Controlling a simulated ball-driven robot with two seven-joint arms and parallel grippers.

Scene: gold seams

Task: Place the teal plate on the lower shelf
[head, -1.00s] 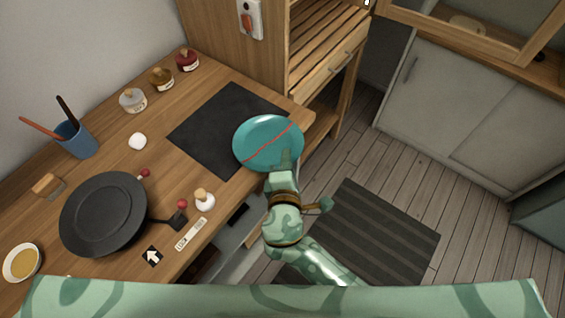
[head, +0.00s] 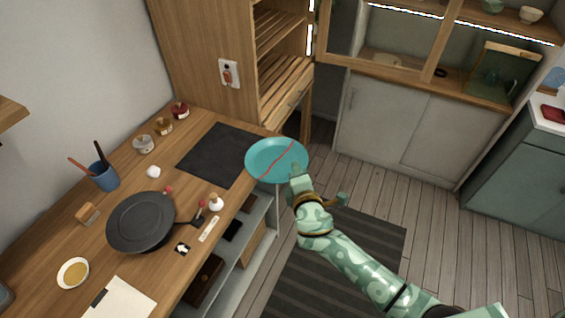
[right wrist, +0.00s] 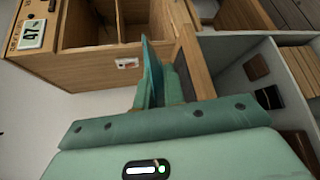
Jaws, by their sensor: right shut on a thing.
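The teal plate (head: 268,154) has a red line across it and shows past the right edge of the wooden counter in the head view. My right gripper (head: 295,172) is shut on the plate's near right rim and holds it in the air, tilted towards the head camera. In the right wrist view the plate (right wrist: 152,75) shows nearly edge-on between the fingers. A wooden shelf unit (head: 285,75) with slatted shelves stands behind the plate. Open grey shelving (head: 235,262) lies under the counter. My left gripper is not in view.
The counter holds a black pan (head: 140,222), a dark mat (head: 222,153), a blue cup with utensils (head: 103,177), several jars and a small bowl (head: 73,273). A striped rug (head: 340,265) lies on the floor, which is clear on the right. A glazed cabinet (head: 385,35) stands at the back.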

